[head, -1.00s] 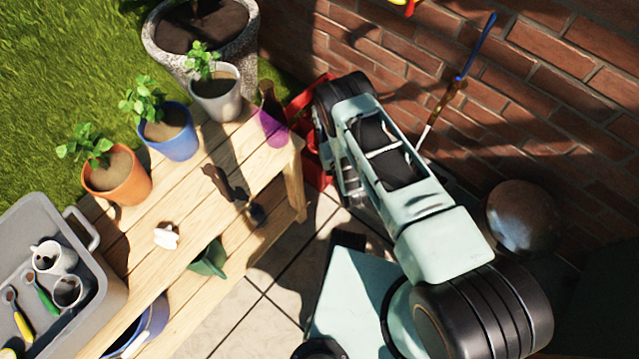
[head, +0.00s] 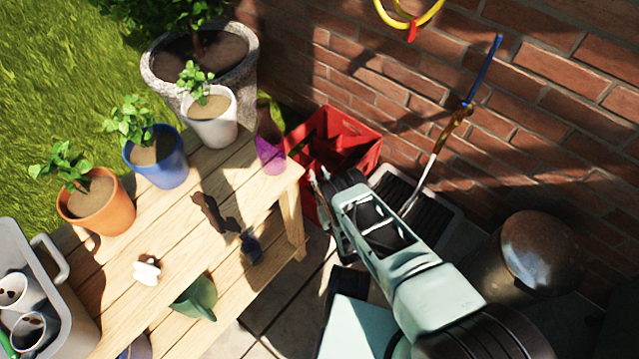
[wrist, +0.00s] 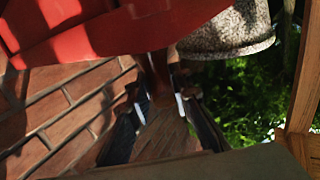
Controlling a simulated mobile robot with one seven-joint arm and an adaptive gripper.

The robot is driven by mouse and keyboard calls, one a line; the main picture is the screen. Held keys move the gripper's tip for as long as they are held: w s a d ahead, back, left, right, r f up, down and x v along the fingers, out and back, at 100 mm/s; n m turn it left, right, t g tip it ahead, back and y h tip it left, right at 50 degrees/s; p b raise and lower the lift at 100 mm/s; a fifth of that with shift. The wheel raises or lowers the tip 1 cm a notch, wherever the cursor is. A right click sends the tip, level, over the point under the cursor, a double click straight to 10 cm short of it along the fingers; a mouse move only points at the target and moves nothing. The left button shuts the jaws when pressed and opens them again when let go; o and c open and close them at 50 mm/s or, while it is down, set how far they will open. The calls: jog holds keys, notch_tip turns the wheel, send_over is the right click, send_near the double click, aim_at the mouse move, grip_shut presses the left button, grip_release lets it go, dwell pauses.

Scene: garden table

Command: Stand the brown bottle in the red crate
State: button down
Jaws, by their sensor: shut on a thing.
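The red crate (head: 362,150) stands on the ground beside the table's far right corner, against the brick wall. Its inside is partly visible from above. My gripper (head: 319,182) is at the crate's near side in the head view. In the wrist view my gripper (wrist: 163,88) is closed on a dark brown, narrow thing, which I take for the brown bottle (wrist: 159,68). Most of the bottle is blurred or dark, and it is hidden behind my gripper in the head view. Red crate wall (wrist: 100,30) fills the upper left of the wrist view.
The wooden table (head: 110,265) carries orange, blue and white plant pots and a purple item (head: 270,152) near the crate. A grey tub (head: 72,310) is at lower left. A stone planter (head: 160,85), brick wall and dark tray (head: 440,205) surround the crate.

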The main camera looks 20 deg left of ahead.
jog(key=shift+f+b, duration=0.3)
jog(key=shift+f, duration=1.15)
jog(key=shift+f, duration=0.4)
jog(key=c, duration=1.8)
grip_release()
jog(key=shift+o, duration=0.2)
